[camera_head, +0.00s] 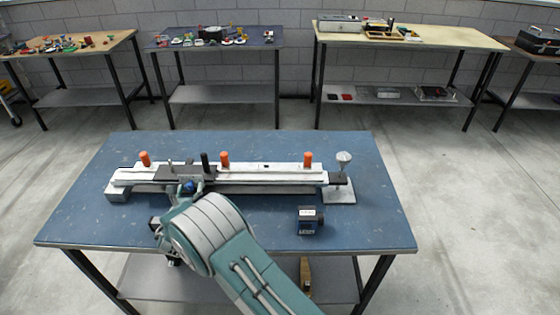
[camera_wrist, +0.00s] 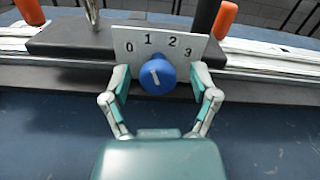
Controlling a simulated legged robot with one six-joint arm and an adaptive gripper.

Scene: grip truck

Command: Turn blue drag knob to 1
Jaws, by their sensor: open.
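The blue knob (camera_wrist: 157,80) sits in front of a pale plate (camera_wrist: 128,55) marked 0, 1, 2 and 3 in the wrist view. A white line on the knob points up with a slight lean to the left, roughly toward the 1. My gripper (camera_wrist: 160,78) is open, with one finger on each side of the knob. Gaps seem to show between the fingertips and the knob, but I cannot tell whether either touches. In the head view the knob (camera_head: 189,186) shows as a small blue spot, partly hidden by my gripper (camera_head: 188,189).
The plate stands on a dark carriage (camera_head: 185,172) on a long white rail (camera_head: 265,174) with orange posts (camera_head: 224,159). A small dark box (camera_head: 308,221) with a label sits at the right of the blue table (camera_head: 350,160). The table's front is mostly clear.

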